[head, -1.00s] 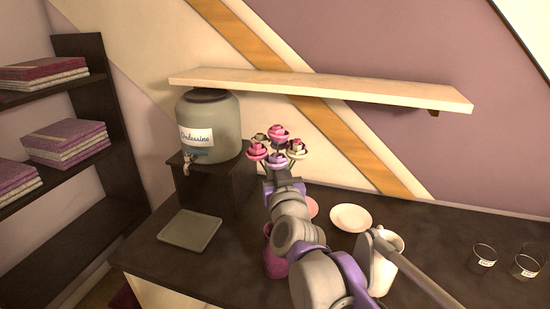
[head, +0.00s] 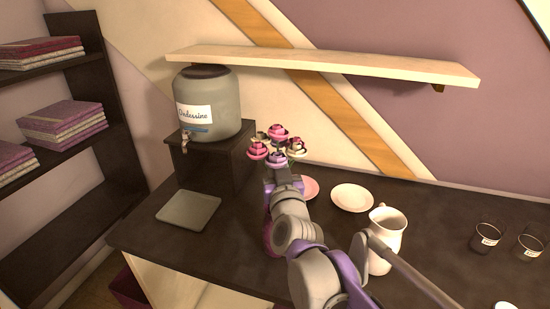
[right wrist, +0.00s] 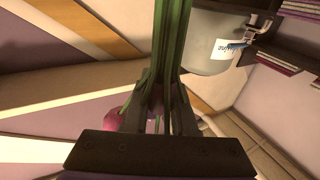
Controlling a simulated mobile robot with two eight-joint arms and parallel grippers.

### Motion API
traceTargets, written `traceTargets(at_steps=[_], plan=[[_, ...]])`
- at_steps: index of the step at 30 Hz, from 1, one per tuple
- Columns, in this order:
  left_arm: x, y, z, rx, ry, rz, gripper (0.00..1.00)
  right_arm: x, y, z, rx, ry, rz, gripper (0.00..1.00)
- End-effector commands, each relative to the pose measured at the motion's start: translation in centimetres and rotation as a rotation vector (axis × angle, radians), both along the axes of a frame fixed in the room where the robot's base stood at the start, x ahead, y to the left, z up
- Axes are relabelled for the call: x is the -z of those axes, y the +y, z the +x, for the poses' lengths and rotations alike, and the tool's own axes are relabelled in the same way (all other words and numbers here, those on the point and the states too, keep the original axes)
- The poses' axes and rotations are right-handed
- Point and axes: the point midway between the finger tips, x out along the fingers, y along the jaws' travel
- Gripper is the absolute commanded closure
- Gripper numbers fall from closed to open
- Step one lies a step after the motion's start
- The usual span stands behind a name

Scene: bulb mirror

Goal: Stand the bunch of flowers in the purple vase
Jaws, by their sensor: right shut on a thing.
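The bunch of flowers (head: 277,146) has pink, purple and pale blooms on green stems. My right gripper (head: 278,170) is shut on its stems, and the blooms stick up beyond the fingers. In the right wrist view the green stems (right wrist: 172,40) run between the fingers (right wrist: 163,105), with a pink bloom partly showing. A magenta-purple vase (head: 268,239) stands on the dark counter, mostly hidden behind my right arm; its mouth cannot be seen. The flowers are held above the counter, apart from the vase. My left gripper is out of view.
A drink dispenser (head: 207,105) stands on a dark block at the back left, with a grey tray (head: 188,211) in front. A pink plate (head: 311,187), a white plate (head: 352,198), a white jug (head: 386,238) and glasses (head: 488,236) are right. A shelf (head: 330,65) hangs above.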

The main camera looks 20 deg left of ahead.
Motion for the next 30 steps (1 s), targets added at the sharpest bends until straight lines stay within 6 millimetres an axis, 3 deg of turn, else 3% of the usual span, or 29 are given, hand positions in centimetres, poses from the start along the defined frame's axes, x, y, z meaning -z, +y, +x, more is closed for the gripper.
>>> traceTargets(at_steps=[7,8,13,23,30], plan=[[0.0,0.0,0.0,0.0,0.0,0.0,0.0,0.0,0.0,0.0,0.0,0.0,0.0,1.0],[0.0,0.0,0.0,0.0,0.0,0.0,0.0,0.0,0.0,0.0,0.0,0.0,0.0,0.71],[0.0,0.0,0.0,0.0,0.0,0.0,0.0,0.0,0.0,0.0,0.0,0.0,0.0,0.41],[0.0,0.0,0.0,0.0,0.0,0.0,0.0,0.0,-0.2,-0.3,0.0,0.0,0.0,0.4],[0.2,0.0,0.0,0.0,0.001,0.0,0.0,0.3,-1.7,-3.7,-0.001,0.0,0.001,0.4]])
